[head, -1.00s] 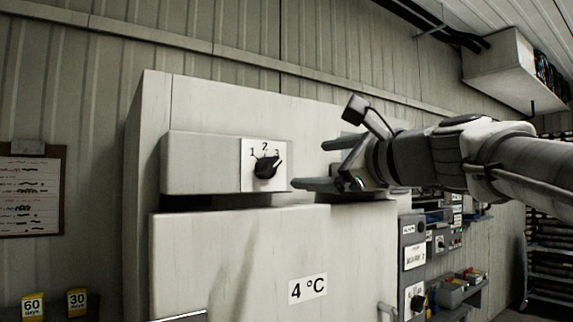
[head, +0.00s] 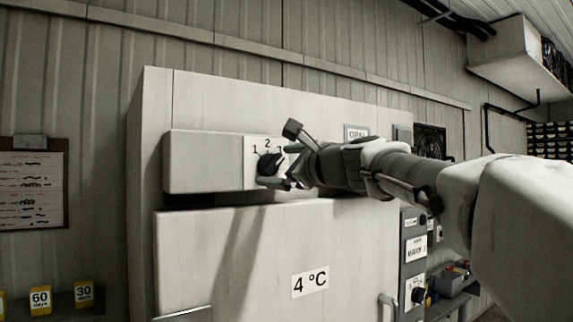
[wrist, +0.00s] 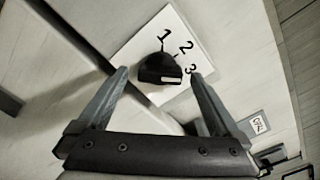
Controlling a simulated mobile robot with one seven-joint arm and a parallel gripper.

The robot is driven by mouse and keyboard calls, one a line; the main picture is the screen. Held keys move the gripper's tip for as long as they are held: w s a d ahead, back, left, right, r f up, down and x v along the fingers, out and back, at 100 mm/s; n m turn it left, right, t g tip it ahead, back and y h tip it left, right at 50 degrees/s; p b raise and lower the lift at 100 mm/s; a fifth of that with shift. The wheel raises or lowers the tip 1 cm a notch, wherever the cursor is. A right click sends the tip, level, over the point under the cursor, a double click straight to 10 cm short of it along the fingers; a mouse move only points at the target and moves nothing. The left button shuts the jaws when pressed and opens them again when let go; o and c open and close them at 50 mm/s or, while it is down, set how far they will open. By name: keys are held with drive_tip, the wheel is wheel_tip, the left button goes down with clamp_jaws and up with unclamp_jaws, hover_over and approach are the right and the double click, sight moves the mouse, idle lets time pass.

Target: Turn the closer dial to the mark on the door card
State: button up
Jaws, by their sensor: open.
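The black closer dial (head: 268,164) sits on a white plate marked 1, 2 and 3, on the pale closer box (head: 205,162) above the door. In the wrist view the dial (wrist: 158,68) has a pale pointer line toward the right, near the 3. My gripper (head: 278,167) is open at the dial. In the wrist view my gripper (wrist: 158,74) has one finger on each side of the dial; I cannot tell whether they touch it. A card reading 4 °C (head: 310,284) is on the door. No dial number is readable on it.
A small card (head: 357,132) is on the upper right of the cabinet. A grey control panel (head: 415,265) stands right of the door. A clipboard (head: 33,185) hangs on the left wall. Yellow day-labels (head: 84,291) are at lower left.

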drive_tip(key=c, duration=1.4)
drive_tip(key=shift+f, duration=0.1)
drive_tip(key=n+b, duration=0.3)
drive_tip(key=n, duration=0.1)
drive_tip(key=shift+f+n+b, duration=0.1)
drive_tip(key=shift+n+b, duration=0.2)
drive_tip(key=shift+b, duration=0.05)
drive_tip(key=shift+n+b, duration=1.15)
drive_tip(key=shift+n, duration=0.85)
drive_tip(key=o, duration=1.4)
drive_tip(key=shift+r, duration=0.2)
